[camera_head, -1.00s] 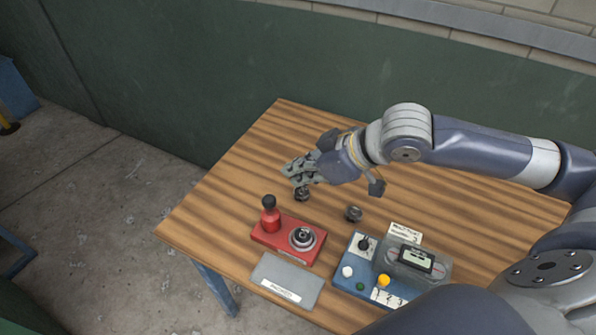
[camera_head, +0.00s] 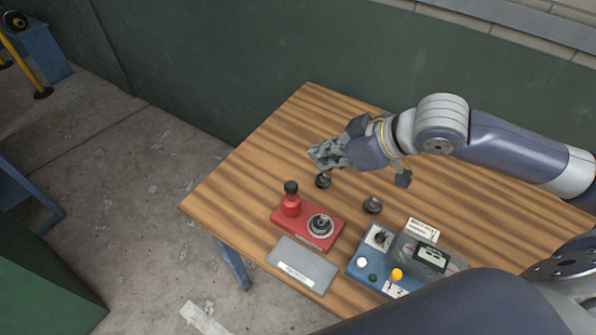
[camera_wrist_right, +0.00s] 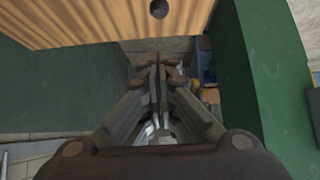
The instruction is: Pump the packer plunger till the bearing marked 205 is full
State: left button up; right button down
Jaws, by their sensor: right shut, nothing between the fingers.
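The red bearing packer (camera_head: 283,224) stands on the wooden table with its black-topped plunger (camera_head: 291,199) upright at its left. A bearing (camera_head: 320,225) sits on the packer's round seat. Two small dark bearings lie on the table, one (camera_head: 323,180) just below my right gripper and one (camera_head: 373,205) farther right. Any bearing marking is too small to read. My right gripper (camera_head: 317,158) is shut and empty above the table, behind the packer and apart from it. Its closed fingers also show in the right wrist view (camera_wrist_right: 158,75). My left gripper is not in view.
A grey labelled plate (camera_head: 302,265) lies in front of the packer. A blue box with knob, buttons and display (camera_head: 378,270) stands right of it, with a paper card (camera_head: 424,230) behind. The table's back left is clear. A green wall rises behind.

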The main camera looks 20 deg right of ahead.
jog(key=shift+s+a, duration=0.1)
jog(key=shift+s, duration=0.05)
jog(key=p, duration=0.3)
send_over(294, 186)
notch_tip(294, 186, down, 7)
jog(key=shift+s+r, duration=0.1)
jog(key=shift+r, duration=0.1)
notch_tip(294, 186, down, 4)
jog(key=shift+r+p, duration=0.25)
jog(key=shift+p, duration=0.15)
jog(key=shift+f, duration=0.5)
